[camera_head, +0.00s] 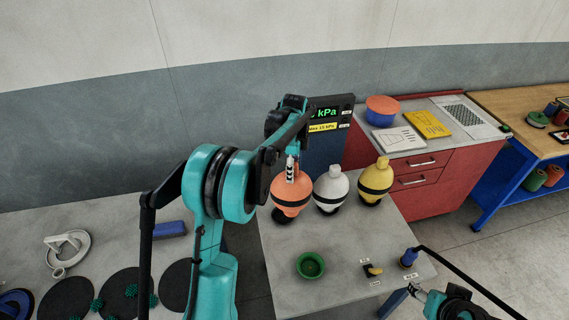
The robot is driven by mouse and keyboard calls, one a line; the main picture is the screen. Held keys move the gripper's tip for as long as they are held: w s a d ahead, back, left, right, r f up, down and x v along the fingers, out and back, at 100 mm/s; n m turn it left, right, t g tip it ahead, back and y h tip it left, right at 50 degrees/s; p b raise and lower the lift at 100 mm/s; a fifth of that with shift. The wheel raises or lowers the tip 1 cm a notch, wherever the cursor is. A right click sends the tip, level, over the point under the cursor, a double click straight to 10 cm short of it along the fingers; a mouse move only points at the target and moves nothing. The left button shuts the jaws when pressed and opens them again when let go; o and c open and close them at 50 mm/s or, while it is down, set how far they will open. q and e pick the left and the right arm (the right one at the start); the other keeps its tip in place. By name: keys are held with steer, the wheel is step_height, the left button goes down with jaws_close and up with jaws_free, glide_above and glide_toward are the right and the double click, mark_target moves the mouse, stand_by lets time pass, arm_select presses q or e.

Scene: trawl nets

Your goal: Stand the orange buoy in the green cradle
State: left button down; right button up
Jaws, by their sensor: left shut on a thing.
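The orange buoy (292,201) has a black band and stands at the back left of the grey table, over a dark round base. My left gripper (292,170) reaches down onto the top of the orange buoy and is shut on it; the arm partly hides the contact. The green cradle (310,265) is a round cup at the front of the same table and looks empty.
A white buoy (331,185) and a yellow buoy (376,177) stand to the right of the orange one. A display reading kPa (325,113) rises behind. A small yellow-handled part (373,270) and a blue knob (409,257) are at the front right. The table between is clear.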

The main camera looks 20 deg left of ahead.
arm_select(q)
steer(key=s+d+m+p, duration=0.3)
steer(key=s+d+p, duration=0.2)
steer(key=s+d, duration=0.95)
step_height(320, 180, down, 8)
steer(key=b, duration=0.6)
steer(key=shift+s, duration=0.15)
steer(key=shift+f+b, duration=0.65)
steer(key=shift+b, duration=0.15)
steer(key=c, duration=0.7)
jaws_free()
steer(key=shift+r, duration=0.15)
step_height(320, 180, up, 12)
steer(key=shift+f, duration=0.1)
